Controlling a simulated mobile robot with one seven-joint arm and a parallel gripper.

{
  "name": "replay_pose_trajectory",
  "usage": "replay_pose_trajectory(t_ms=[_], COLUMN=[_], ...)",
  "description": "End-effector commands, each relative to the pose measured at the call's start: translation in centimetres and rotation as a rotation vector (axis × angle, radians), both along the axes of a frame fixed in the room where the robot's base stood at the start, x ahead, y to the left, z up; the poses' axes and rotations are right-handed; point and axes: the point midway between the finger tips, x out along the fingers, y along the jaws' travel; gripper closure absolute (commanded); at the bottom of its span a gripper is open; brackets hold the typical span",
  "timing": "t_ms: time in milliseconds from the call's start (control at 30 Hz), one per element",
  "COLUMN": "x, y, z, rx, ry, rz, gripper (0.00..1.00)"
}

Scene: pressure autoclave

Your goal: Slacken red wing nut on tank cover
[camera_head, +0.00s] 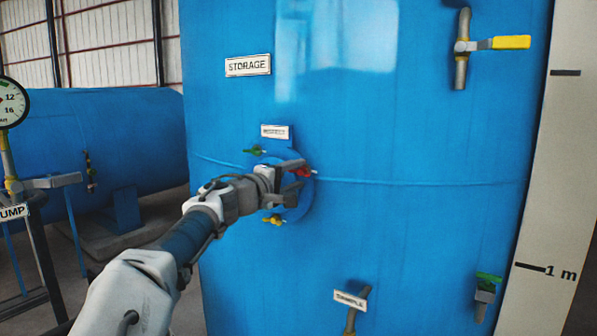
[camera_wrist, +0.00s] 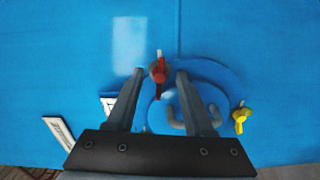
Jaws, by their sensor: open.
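The red wing nut (camera_head: 303,172) sits at the right edge of the round blue cover (camera_head: 306,198) on the blue tank. In the wrist view the red wing nut (camera_wrist: 159,72) lies between the tips of my open gripper (camera_wrist: 157,78), with a gap on each side, and its wings run roughly along the fingers. In the head view my gripper (camera_head: 299,174) reaches the cover from the left and hides much of it. A green wing nut (camera_head: 254,150) is at the cover's upper left and a yellow wing nut (camera_head: 273,219) at its bottom. The yellow one (camera_wrist: 240,118) also shows in the wrist view.
A grey curved handle (camera_wrist: 190,122) on the cover is near my right finger in the wrist view. A small label plate (camera_head: 276,132) is above the cover. A yellow-handled valve (camera_head: 496,43) and a sample tap (camera_head: 351,306) are farther off on the tank.

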Motion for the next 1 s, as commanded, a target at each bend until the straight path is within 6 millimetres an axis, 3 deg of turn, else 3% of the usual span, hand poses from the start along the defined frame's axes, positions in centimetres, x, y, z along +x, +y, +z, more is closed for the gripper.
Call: replay_pose_trajectory(t_ms=[467,767,1000], x=[1.07,1.06,1.05], y=[-0.70,-0.70,-0.70], z=[-0.02,-0.01,-0.02], rx=[0.000,0.000,0.001], ry=[0.000,0.000,-0.001], rz=[0.001,0.000,0.000], gripper=[0.47,0.98,1.00])
